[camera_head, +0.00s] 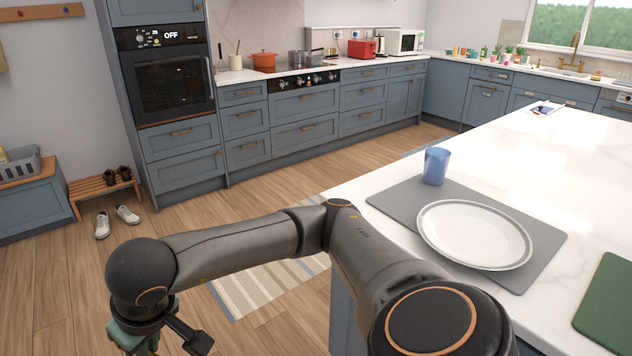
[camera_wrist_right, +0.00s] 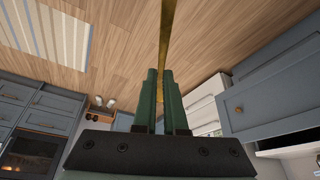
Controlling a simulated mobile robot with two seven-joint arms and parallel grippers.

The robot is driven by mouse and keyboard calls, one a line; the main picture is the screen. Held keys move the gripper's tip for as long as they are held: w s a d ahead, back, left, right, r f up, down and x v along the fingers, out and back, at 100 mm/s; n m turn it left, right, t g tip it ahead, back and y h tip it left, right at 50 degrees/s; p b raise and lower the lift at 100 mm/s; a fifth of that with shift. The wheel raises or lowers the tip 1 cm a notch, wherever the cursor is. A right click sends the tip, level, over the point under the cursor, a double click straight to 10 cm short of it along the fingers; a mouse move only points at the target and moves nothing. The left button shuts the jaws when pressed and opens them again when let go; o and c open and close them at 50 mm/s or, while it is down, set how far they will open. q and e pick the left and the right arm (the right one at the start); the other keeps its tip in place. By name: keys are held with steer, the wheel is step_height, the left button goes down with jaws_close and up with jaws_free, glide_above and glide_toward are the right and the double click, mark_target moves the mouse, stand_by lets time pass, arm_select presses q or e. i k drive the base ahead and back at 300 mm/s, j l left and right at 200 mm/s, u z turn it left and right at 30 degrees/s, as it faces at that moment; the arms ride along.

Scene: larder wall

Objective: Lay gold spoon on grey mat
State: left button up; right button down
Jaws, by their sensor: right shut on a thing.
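The grey mat (camera_head: 395,200) lies on the white island counter. A white plate (camera_head: 475,236) rests on it, and a blue cup (camera_head: 436,167) stands at its far left part. The gold spoon (camera_wrist_right: 167,25) shows in the right wrist view as a narrow gold strip running up out of the frame. My right gripper (camera_wrist_right: 160,75) is shut on it, with the floor behind. The spoon's far end is outside the frame. In the head view my right arm bends left, away from the mat; the fingertips and spoon are not visible there. My left gripper is in neither view.
A dark green board (camera_head: 608,305) lies on the counter at the right edge. The grey mat has bare strips left and right of the plate. The counter (camera_head: 540,150) beyond the mat is mostly clear. A striped rug (camera_head: 268,287) lies on the floor beside the island.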

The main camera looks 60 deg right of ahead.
mark_target(423, 200)
steer(key=z, duration=1.3)
